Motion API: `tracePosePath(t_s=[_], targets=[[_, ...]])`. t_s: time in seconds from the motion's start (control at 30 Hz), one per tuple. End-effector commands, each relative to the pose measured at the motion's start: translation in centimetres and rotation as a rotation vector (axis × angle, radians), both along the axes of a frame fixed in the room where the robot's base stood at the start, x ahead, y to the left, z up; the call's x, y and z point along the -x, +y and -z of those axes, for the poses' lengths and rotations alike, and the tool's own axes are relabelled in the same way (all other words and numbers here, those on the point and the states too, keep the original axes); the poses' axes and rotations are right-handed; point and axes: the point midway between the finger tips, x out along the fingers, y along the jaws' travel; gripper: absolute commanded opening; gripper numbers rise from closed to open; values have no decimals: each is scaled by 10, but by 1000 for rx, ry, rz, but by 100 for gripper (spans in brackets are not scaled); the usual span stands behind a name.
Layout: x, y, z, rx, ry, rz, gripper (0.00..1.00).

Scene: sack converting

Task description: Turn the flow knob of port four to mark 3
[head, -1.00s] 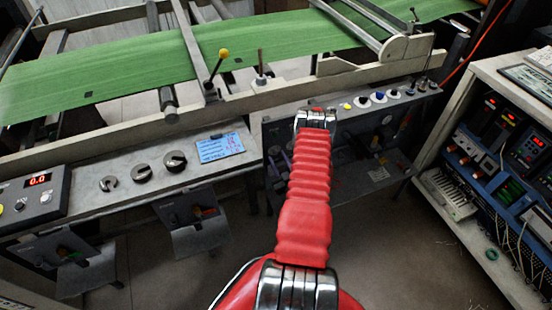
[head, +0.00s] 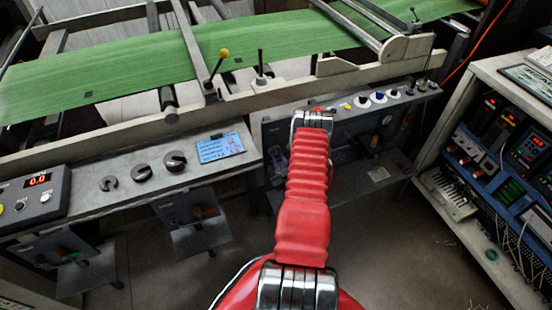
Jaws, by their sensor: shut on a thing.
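My gripper (head: 313,117) is at the far end of my red-sleeved arm, at the front edge of the machine's right-hand panel. I see only its metal wrist end; the fingers point away and are hidden. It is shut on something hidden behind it. I cannot see the flow knob of port four, its marks or its pointer, so its setting cannot be read. A row of small yellow, white and blue controls (head: 378,97) lies just right of my gripper. Port-like dark units hang below the bench, one at right (head: 372,145) beside my arm.
Three dark round knobs (head: 141,172) and a blue screen (head: 220,147) are on the left bench. A red display (head: 38,181) is at far left. Green web (head: 130,68) runs above.

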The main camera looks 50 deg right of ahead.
Motion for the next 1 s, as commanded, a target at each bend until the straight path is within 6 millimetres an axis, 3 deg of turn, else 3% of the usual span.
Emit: tracePosePath(t_s=[0.87, 0.9, 1.0], targets=[[-2, 4, 1, -137, -78, -10, 0], [-2, 4, 1, -137, -78, -10, 18], [-2, 4, 1, -136, -77, -9, 25]])
